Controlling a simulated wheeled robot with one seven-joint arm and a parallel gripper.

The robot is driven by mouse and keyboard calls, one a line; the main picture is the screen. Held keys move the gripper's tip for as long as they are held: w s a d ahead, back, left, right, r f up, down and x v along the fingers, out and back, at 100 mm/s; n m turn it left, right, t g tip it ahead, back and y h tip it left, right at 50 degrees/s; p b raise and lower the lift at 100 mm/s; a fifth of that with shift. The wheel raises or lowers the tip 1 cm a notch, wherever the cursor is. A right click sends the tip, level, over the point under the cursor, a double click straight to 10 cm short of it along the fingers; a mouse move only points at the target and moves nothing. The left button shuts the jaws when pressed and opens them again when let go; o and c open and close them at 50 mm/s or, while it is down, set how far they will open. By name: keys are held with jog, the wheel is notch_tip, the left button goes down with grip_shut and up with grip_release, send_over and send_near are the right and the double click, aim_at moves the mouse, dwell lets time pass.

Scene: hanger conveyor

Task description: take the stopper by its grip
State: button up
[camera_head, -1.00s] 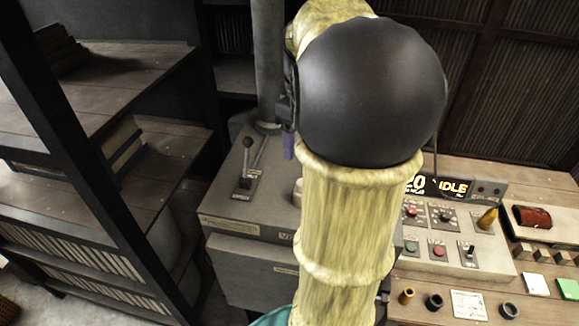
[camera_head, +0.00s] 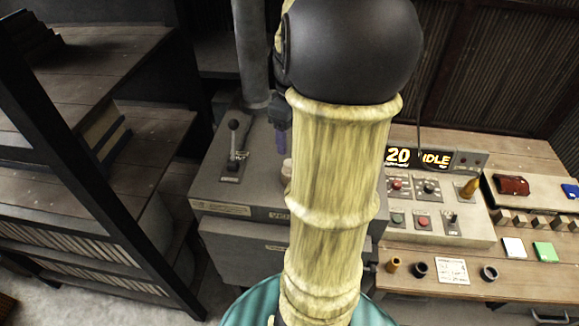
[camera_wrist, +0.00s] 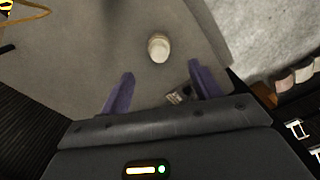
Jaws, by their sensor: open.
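A pale, round-topped piece (camera_wrist: 158,47), which looks like the stopper, stands on the grey machine top in the wrist view. In the head view a small part of it (camera_head: 287,170) shows at the left edge of my arm, the rest hidden. My gripper (camera_wrist: 162,82) is open and empty, with its two purple fingers apart. The pale piece is beyond the fingertips, roughly centred between them, and not touched. In the head view only one purple finger (camera_head: 282,142) shows clearly, above the machine top.
A lever (camera_head: 234,145) stands on the grey machine (camera_head: 215,190), left of my gripper. A control panel (camera_head: 430,205) with a lit display (camera_head: 418,158) is to the right. Dark shelves (camera_head: 90,75) stand at the left. My arm blocks the middle of the head view.

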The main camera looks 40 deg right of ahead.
notch_tip(320, 180, down, 5)
jog(key=shift+a+r+p, duration=0.1)
jog(key=shift+p, duration=0.3)
jog(key=shift+w+f+p, duration=0.25)
jog(key=shift+f+p, duration=0.25)
jog(key=shift+f, duration=0.85)
jog(key=shift+w+f+p, duration=0.2)
jog(key=shift+f+p, duration=0.25)
jog(key=shift+f, duration=0.85)
jog(key=c, duration=1)
